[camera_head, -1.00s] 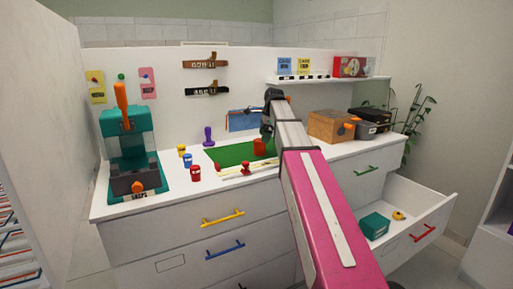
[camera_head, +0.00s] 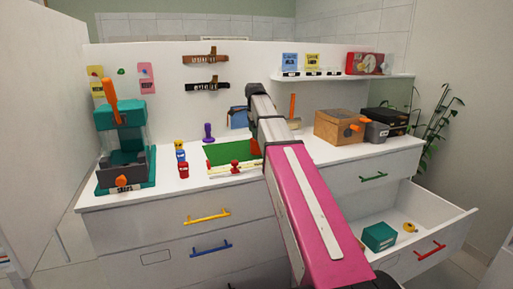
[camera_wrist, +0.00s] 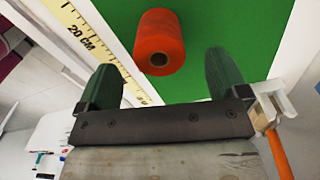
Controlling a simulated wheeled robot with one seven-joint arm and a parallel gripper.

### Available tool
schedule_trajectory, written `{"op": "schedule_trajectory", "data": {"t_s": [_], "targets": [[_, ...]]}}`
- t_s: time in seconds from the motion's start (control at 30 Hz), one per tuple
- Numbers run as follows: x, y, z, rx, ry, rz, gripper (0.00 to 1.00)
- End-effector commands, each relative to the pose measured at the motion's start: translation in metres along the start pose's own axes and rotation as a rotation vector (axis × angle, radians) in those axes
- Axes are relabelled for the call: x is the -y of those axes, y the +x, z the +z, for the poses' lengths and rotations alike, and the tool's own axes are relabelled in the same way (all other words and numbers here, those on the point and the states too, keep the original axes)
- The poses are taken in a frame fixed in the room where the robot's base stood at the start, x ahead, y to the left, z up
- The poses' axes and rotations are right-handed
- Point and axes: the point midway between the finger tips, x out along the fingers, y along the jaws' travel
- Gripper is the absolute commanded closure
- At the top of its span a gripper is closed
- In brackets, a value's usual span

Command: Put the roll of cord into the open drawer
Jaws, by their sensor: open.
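The roll of cord, a red-orange spool (camera_wrist: 160,42), lies on a green mat (camera_wrist: 205,22) in the wrist view. In the head view only a sliver of the roll (camera_head: 255,149) shows beside my arm. My gripper (camera_wrist: 165,72) is open, its two dark green fingers apart, with the roll just beyond and between the fingertips. Nothing is between the fingers. The open drawer (camera_head: 447,222) with a red handle is at the lower right of the head view. It holds a teal box (camera_head: 380,237) and a small yellow item (camera_head: 410,227).
A ruler (camera_wrist: 90,40) runs along the mat's edge. Small red, blue and yellow containers (camera_head: 182,160) stand left of the mat. A teal machine (camera_head: 124,145) is at the left, a wooden box (camera_head: 340,127) at the right. The drawer has free floor around its contents.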

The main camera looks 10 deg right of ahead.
Motion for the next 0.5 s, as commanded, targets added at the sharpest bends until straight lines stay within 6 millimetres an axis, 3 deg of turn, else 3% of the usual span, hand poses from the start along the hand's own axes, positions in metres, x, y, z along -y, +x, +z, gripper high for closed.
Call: {"op": "schedule_trajectory", "data": {"t_s": [0.27,0.5], "targets": [[-0.002,0.02,-0.001,0.001,0.0,0.0,0.08],[-0.005,0.052,-0.002,0.001,0.0,0.001,0.08]]}}
